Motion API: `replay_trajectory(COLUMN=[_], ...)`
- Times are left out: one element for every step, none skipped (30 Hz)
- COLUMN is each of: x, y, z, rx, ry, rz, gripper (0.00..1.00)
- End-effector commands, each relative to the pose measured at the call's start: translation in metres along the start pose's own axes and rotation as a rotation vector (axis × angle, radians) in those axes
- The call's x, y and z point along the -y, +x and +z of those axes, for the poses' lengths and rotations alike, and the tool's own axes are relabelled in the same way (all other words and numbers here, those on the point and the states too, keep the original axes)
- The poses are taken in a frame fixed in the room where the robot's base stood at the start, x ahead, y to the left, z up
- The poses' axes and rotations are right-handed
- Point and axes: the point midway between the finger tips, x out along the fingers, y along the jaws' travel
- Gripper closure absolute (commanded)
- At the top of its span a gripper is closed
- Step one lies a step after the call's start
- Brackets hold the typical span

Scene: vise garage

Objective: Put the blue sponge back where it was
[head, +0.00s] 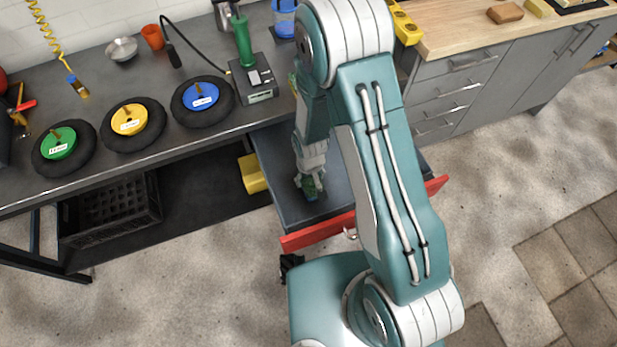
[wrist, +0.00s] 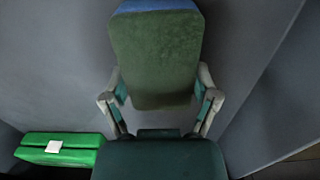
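The blue sponge (wrist: 155,55) fills the middle of the wrist view, a dark green face towards the camera and a blue edge at its top. My gripper (wrist: 161,85) has a finger at each side of it, and both fingertips appear to touch its edges. In the head view my gripper (head: 310,182) points down inside the open drawer (head: 340,190), a small green and blue patch of the sponge showing at its tips. Whether the sponge touches the drawer bottom cannot be told.
The wrist view shows a green box (wrist: 60,149) with a white latch at lower left. The drawer has a red front (head: 318,231). A yellow object (head: 252,173) is left of it.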

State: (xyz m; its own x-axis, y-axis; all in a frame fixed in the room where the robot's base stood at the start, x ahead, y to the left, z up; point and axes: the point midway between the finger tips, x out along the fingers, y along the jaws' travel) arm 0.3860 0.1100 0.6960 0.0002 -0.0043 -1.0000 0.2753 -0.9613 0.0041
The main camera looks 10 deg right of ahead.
Motion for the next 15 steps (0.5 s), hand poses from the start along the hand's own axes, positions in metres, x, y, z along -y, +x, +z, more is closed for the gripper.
replay_trajectory(x=[0.0004, 0.0008, 0.0015, 0.002, 0.0024, 0.0025, 0.0025, 0.0025, 0.0025, 0.0025, 0.0025, 0.0025, 0.0025, 0.0024, 0.0023], y=[0.0, 0.0, 0.0001, 0.0001, 0.0002, 0.0002, 0.0002, 0.0002, 0.0002, 0.0002, 0.0002, 0.0002, 0.0, -0.0006, -0.0021], z=[-0.0001, -0.0002, -0.0004, -0.0006, -0.0008, -0.0008, -0.0008, -0.0008, -0.0008, -0.0007, -0.0007, -0.0007, -0.0007, -0.0008, -0.0008], rx=[0.0, 0.001, 0.001, 0.001, 0.001, 0.002, 0.002, 0.002, 0.002, 0.002, 0.002, 0.002, 0.002, 0.001, 0.001], ry=[0.0, 0.0, -0.001, -0.002, -0.002, -0.002, -0.002, -0.002, -0.002, -0.002, -0.002, -0.002, -0.002, -0.001, -0.001], rz=[0.001, 0.001, 0.002, 0.003, 0.003, 0.003, 0.003, 0.003, 0.003, 0.003, 0.003, 0.003, 0.003, 0.003, 0.003], gripper=[0.0, 0.0, 0.0, 0.0, 0.0, 0.0, 0.0, 0.0, 0.0, 0.0, 0.0, 0.0, 0.0, 0.0, 0.0])
